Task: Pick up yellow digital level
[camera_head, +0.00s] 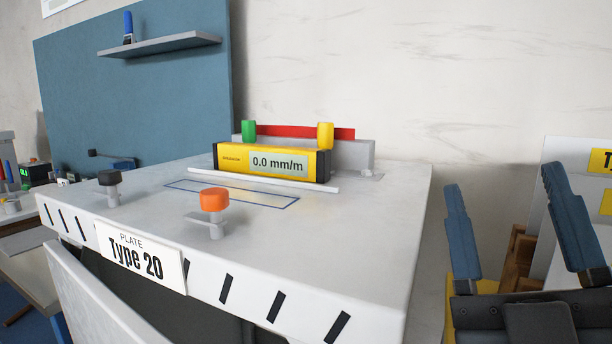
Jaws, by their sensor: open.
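The yellow digital level (235,160) is a long box with dark ends and a display reading "0.0 mm/m". It stands near the back of the grey plate (365,225) labelled "Type 20", behind a thin white strip. My gripper (505,205) is at the right of the view, off the plate's right side. Its two blue-grey fingers point up and are spread wide apart, with nothing between them. The level is well to the left of my gripper and apart from it.
A grey block (355,155) with a red bar (290,131), a green knob (248,131) and a yellow knob (325,136) stands behind the level. An orange knob (214,200) and a black knob (109,178) rise from the plate near a blue outlined rectangle (232,193).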

